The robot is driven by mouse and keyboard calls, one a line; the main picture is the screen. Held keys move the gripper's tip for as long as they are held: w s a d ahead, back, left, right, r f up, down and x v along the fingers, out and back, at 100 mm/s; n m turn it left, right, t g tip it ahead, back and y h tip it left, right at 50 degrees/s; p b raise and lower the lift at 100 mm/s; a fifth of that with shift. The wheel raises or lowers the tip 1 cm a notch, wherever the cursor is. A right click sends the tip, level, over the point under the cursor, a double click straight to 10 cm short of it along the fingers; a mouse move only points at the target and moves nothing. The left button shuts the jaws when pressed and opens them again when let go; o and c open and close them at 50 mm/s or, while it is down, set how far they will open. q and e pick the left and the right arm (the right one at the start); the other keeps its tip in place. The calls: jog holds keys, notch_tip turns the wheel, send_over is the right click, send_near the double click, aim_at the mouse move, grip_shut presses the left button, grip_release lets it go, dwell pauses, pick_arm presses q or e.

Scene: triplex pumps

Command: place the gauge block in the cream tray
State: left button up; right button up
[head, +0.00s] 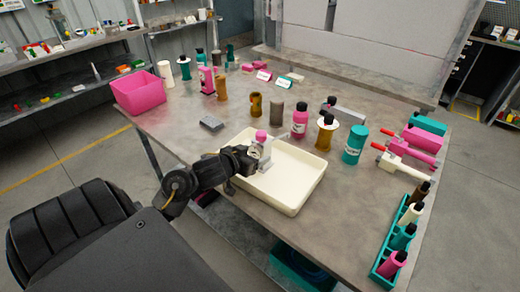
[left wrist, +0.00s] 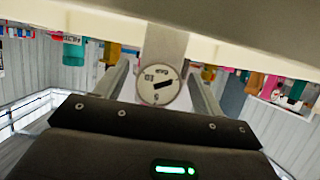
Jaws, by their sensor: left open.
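The gauge block (head: 264,152), a pale grey block with a pink top, stands in the left part of the cream tray (head: 296,194) in the head view. My left gripper (head: 250,160) is at its side over the tray's left rim and partly hides it. In the left wrist view the gauge block's round white dial (left wrist: 160,84) shows between the two open fingers (left wrist: 162,88). The cream tray (left wrist: 240,40) fills the top of that view, and the block meets it there. I cannot tell whether the fingers touch the block. My right gripper is not in view.
A flat grey block (head: 211,123) lies left of the tray. A teal bottle rack (head: 383,262) is at the right edge, a pink bin (head: 139,92) at the far left.

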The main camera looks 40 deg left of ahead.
pick_arm(q)
jog(key=p+v, duration=0.1)
jog(key=v, duration=0.7)
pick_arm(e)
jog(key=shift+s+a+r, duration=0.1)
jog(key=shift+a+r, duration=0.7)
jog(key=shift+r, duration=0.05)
pick_arm(q)
jog(key=shift+w, duration=0.1)
